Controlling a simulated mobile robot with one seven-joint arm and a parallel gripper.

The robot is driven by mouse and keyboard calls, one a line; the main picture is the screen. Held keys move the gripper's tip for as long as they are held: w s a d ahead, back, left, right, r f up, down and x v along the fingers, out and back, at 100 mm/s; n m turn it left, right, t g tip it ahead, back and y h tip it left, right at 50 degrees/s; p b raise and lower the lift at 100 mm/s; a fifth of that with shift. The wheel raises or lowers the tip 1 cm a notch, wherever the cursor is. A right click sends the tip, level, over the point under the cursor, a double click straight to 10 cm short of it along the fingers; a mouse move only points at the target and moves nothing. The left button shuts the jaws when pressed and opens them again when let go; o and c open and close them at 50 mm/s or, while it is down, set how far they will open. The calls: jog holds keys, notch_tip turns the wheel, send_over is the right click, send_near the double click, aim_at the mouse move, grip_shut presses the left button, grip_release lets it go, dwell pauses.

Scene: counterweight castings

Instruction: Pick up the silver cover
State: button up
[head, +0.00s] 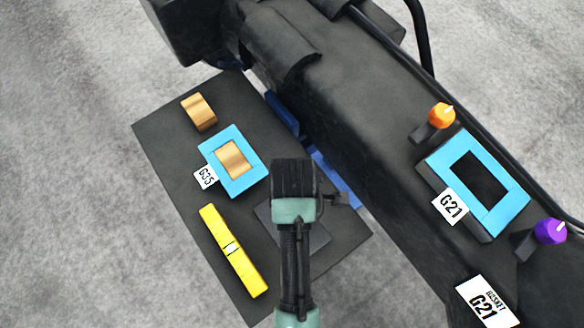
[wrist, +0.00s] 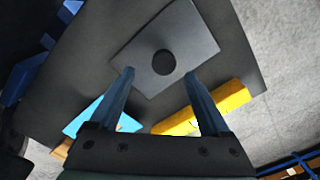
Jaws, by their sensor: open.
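The silver cover is a flat dark grey square plate (wrist: 182,35) with a round black knob (wrist: 164,62) at its middle. It lies on the dark table, and in the head view parts of it (head: 265,222) show on both sides of my arm, which hides its middle. My gripper (wrist: 159,77) is open and empty. In the wrist view its two blue fingers point at the cover, one tip on each side and just short of the knob. I cannot tell how high the tips are above the plate. The head view does not show the fingers clearly.
On the dark table (head: 160,130) are a yellow bar (head: 233,251), a blue frame (head: 247,184) labelled G35 holding a copper block (head: 235,160), and another copper block (head: 199,112). A large black machine on the right carries a blue frame (head: 510,204), an orange knob (head: 441,115) and a purple knob (head: 550,231).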

jog(key=shift+f, duration=0.65)
jog(key=f, duration=0.2)
jog(key=f+p, duration=0.1)
jog(key=f, duration=0.1)
jog(key=shift+s+f, duration=0.1)
jog(key=shift+s, duration=0.3)
jog(key=shift+w+f, duration=0.1)
jog(key=shift+f, duration=0.4)
jog(key=shift+r, duration=0.1)
grip_shut()
